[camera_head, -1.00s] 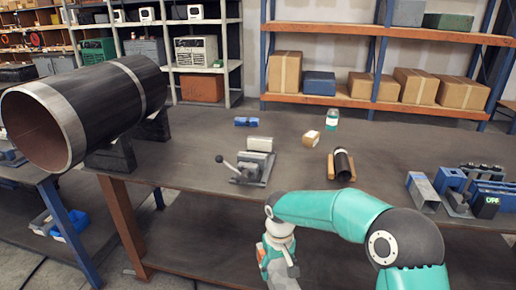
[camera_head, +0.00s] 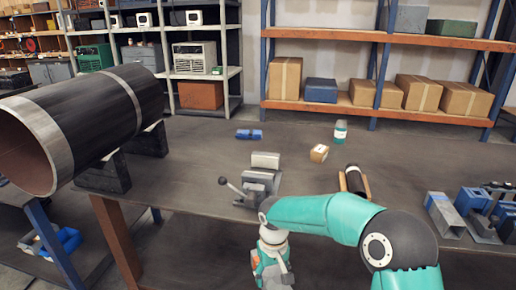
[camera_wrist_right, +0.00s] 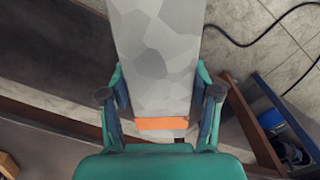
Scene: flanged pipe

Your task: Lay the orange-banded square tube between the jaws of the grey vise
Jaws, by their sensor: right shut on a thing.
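The orange-banded square tube (camera_wrist_right: 155,55) fills the upper middle of the right wrist view, grey and patterned, with its orange band (camera_wrist_right: 162,123) near my palm. My right gripper (camera_wrist_right: 160,95) is shut on it, one finger on each side; the tube's far end is out of frame. My left gripper is not in view.
A large flanged pipe (camera_head: 85,115) rests on dark supports at left. A grey square tube with blue (camera_head: 444,214) lies at right.

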